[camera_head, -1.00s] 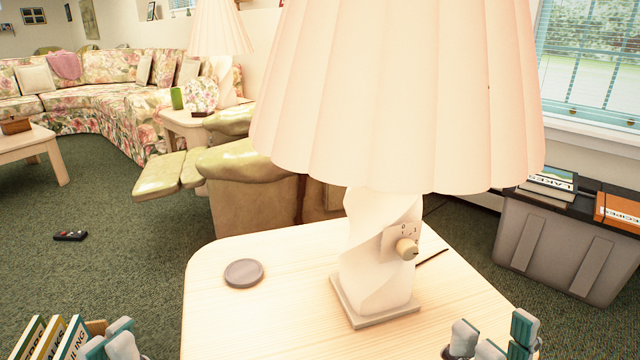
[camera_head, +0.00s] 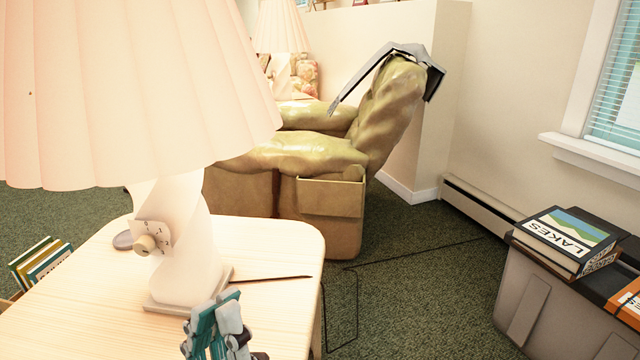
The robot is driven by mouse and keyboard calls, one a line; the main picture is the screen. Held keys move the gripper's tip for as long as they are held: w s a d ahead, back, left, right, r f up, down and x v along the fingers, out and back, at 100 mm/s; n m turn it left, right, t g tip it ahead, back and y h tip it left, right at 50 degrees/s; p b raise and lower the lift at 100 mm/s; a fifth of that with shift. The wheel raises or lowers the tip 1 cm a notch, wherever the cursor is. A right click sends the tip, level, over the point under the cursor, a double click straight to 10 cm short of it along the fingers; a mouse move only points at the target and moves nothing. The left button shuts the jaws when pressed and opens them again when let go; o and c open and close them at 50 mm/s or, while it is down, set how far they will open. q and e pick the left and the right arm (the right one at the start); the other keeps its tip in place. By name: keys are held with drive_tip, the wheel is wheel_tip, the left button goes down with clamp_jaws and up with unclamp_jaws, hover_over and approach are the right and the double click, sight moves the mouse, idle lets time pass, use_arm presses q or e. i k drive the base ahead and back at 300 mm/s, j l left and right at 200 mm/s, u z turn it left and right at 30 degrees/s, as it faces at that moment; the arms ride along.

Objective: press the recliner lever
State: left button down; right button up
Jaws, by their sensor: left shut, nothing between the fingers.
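The recliner (camera_head: 300,155), in shiny olive-tan leather, stands beyond the side table, facing left with its backrest at the right. A side pocket (camera_head: 330,197) hangs on its near side. A small tan knob-like piece (camera_head: 353,173) shows at the pocket's upper right corner; I cannot tell if it is the lever. My left gripper (camera_head: 226,300), teal and grey, is shut and empty at the bottom, in front of the table and well apart from the recliner. My right gripper is out of view.
The side table (camera_head: 275,245) with a large lamp (camera_head: 180,250) stands between me and the recliner. A grey bin (camera_head: 530,300) with books on top stands at the right. Carpet (camera_head: 430,270) lies open between them, crossed by a dark cord.

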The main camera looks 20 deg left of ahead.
sight(275, 173)
drive_tip(key=i+l, duration=0.25)
drive_tip(key=l, duration=0.15)
drive_tip(key=i+l+u, duration=0.1)
drive_tip(key=i+l, duration=0.15)
drive_tip(key=i+l+u, duration=0.1)
drive_tip(key=i+l, duration=0.15)
drive_tip(key=l, duration=0.25)
drive_tip(key=i, duration=0.8)
drive_tip(key=i+l+u, duration=0.15)
drive_tip(key=i, duration=0.6)
